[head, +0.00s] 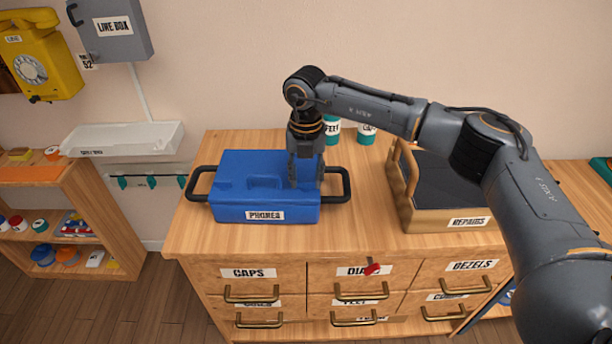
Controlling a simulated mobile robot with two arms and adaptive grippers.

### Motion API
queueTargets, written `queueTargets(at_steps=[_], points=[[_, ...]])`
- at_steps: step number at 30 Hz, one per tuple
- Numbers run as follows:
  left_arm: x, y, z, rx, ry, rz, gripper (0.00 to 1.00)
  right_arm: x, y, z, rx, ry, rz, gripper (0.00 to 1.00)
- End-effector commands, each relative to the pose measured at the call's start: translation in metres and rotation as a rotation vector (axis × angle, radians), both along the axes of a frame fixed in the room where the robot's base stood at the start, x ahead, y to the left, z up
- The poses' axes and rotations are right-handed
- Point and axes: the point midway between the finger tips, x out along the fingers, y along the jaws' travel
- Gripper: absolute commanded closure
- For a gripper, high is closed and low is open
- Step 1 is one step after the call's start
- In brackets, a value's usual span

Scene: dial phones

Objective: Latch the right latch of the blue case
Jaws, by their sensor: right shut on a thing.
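The blue case (240,183) sits on the wooden cabinet top with its lid down. A white label reading "PHONES" is on its front, and dark handles stick out at its left and right ends. My right gripper (305,183) points down over the right end of the case, close to the right handle (347,187). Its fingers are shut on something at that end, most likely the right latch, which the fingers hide. My left gripper is not in view.
A wooden box (404,205) labelled "REPAIRS" stands right of the case. White and green jars (366,133) stand behind my right arm. The cabinet top (290,237) is bare in front of the case. A yellow dial phone (38,58) hangs on the wall at left.

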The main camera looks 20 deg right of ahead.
Motion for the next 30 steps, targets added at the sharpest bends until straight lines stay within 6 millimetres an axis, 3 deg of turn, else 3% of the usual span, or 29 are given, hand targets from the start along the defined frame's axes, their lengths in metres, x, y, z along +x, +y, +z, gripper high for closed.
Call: queueTargets(at_steps=[1, 4, 16, 30], points=[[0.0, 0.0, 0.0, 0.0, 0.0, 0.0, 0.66, 0.0, 0.0, 0.001, 0.001, -0.001, -0.003, 0.57], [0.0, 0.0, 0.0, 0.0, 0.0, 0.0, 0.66, 0.0, 0.0, 0.0, 0.001, -0.001, -0.002, 0.38], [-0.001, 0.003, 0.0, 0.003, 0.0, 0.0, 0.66, 0.001, 0.0, 0.007, 0.0, -0.002, -0.001, 0.38], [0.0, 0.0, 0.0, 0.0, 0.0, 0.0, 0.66, 0.001, 0.0, 0.096, 0.001, -0.003, -0.001, 0.38]])
